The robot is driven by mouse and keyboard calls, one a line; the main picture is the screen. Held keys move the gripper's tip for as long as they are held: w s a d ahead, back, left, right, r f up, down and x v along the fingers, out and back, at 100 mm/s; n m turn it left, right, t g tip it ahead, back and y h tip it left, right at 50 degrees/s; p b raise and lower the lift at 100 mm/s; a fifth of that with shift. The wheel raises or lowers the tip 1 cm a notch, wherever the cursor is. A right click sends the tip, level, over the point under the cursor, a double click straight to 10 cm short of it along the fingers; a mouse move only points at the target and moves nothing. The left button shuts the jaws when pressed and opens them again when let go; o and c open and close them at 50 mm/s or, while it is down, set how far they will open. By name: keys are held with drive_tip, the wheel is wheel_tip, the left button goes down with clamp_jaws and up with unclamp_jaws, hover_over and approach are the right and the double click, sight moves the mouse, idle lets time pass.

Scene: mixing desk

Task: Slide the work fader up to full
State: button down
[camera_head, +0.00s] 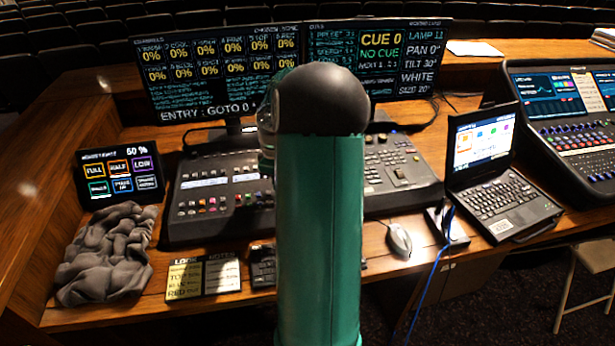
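I cannot pick out the work fader in this view. A lighting console (218,197) lies on the wooden desk, with rows of small buttons on its left part and a keypad on its right part. My green upright arm hides its middle. A small dark box (262,268) sits at the desk's front edge, partly hidden behind my arm; its markings are too small to read. My gripper is not in view; only the arm's green link and dark rounded joint show.
Two monitors (220,68) stand behind the console. A mouse (399,240), laptop (497,180), blue cable (432,270) and second console (570,120) are at right.

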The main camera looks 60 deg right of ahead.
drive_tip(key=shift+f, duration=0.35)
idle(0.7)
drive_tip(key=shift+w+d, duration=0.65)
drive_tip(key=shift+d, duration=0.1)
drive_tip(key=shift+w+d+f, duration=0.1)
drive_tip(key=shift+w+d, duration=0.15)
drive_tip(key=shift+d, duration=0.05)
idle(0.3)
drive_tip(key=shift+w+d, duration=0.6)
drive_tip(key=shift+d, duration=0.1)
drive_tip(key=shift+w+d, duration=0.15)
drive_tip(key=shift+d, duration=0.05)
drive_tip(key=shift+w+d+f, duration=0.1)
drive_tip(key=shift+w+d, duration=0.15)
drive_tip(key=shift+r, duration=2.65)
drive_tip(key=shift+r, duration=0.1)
